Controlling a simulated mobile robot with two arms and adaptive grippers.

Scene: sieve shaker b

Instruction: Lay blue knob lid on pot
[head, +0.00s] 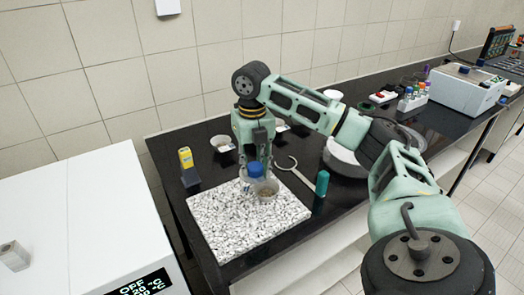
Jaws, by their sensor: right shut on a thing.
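My right gripper (255,160) points down over the front part of the table and is shut on the blue knob of a lid (256,170). The lid is at the far edge of the speckled slab. A small greyish pot (267,191) stands on the slab just below and slightly right of the knob. The lid's lower part is small and partly overlaps the pot in the picture, so I cannot tell whether they touch. My left gripper is out of view.
The speckled slab (235,222) has clear room in front. A yellow-topped device (187,168) and a small bowl (222,144) stand left. A wrench-like tool (294,168), a teal bottle (321,184) and a round pan (343,158) are at right.

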